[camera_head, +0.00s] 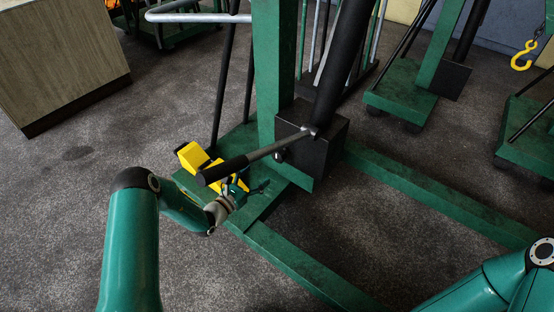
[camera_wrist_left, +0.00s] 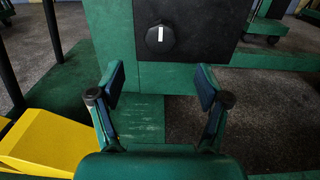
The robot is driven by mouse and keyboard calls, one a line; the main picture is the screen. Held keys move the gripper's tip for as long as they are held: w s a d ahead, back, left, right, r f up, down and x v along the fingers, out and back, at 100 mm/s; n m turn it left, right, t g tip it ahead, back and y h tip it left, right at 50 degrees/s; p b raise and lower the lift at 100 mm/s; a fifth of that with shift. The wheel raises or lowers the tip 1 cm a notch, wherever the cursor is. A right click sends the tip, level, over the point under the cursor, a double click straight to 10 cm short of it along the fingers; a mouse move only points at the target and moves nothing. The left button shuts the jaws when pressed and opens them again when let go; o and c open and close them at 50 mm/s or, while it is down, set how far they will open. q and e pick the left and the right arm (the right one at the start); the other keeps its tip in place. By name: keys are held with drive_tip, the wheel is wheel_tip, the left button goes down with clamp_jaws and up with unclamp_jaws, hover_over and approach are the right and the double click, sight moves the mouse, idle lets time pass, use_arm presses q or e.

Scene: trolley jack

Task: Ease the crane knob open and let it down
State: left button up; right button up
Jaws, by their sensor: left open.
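The crane knob (camera_wrist_left: 160,38) is a round black dial with a white mark standing upright. It sits on the crane's black block (camera_wrist_left: 215,25), above and beyond the gap between my fingers in the left wrist view. My left gripper (camera_wrist_left: 160,86) is open and empty, its two fingers apart and not touching the knob. In the head view my left gripper (camera_head: 242,184) is low in front of the block (camera_head: 325,150), partly hidden under the pump handle (camera_head: 240,163). The crane's green post (camera_head: 275,60) rises beside the block. My right gripper is out of view.
A yellow object (camera_head: 195,157) sits on the crane's green base, left of my left gripper; it also shows in the left wrist view (camera_wrist_left: 45,140). Green base legs (camera_head: 430,195) run along the floor. A wooden cabinet (camera_head: 60,60) stands far left. Another crane's yellow hook (camera_head: 524,56) hangs far right.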

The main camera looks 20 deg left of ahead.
sight(276, 157)
use_arm(q)
drive_tip(key=b+x, duration=0.1)
drive_tip(key=x, duration=0.4)
drive_tip(key=b+x, duration=0.2)
drive_tip(key=x, duration=0.3)
drive_tip(key=shift+d+f+b, duration=0.15)
drive_tip(key=shift+f+b, duration=0.1)
drive_tip(key=shift+b, duration=0.05)
drive_tip(key=shift+w+d+r, duration=0.15)
drive_tip(key=shift+w, duration=0.5)
drive_tip(key=shift+c, duration=0.3)
drive_tip(key=c, duration=1.1)
